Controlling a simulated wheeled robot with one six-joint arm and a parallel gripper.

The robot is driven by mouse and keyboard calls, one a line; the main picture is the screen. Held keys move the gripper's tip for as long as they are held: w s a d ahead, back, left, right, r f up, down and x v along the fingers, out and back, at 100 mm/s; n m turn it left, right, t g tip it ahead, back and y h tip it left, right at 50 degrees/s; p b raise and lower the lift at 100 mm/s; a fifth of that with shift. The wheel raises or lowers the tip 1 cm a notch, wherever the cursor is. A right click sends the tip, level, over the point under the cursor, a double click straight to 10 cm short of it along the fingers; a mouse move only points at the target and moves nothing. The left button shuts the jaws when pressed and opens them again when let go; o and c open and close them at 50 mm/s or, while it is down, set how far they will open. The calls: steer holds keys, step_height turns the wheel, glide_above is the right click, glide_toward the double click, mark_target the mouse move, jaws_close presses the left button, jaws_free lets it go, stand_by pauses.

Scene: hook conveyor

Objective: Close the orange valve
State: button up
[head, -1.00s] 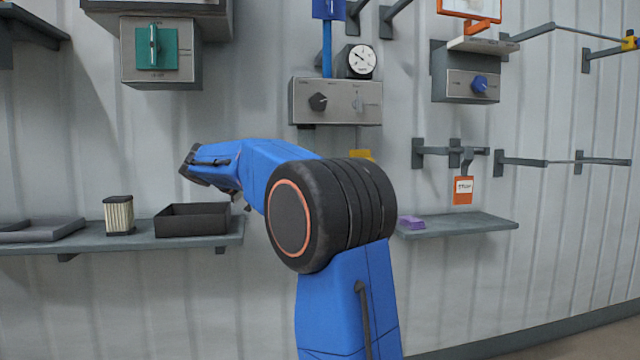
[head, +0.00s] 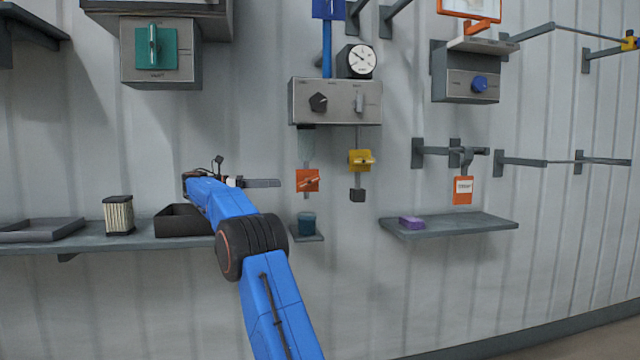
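The orange valve (head: 308,181) is a small square orange body with a slanted orange handle, on a thin vertical pipe below the grey control box. My gripper (head: 268,183) is just left of the orange valve at about the same height in the picture, pointing right toward it. A small gap shows between its tip and the valve in this view. Its dark finger shows edge-on, so I cannot tell whether it is open or shut. Nothing is visibly held.
A yellow valve (head: 361,161) hangs on a pipe to the right. The control box (head: 335,101) is above, with a gauge (head: 362,60). A teal cup (head: 306,223) stands on a small ledge below. A black tray (head: 176,222) is beneath my arm on the left shelf.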

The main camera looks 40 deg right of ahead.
mark_target(309, 182)
steer(key=x, duration=1.7)
steer(key=shift+s+d, duration=0.1)
steer(key=shift+s, duration=0.05)
steer(key=shift+c, duration=0.6)
jaws_close()
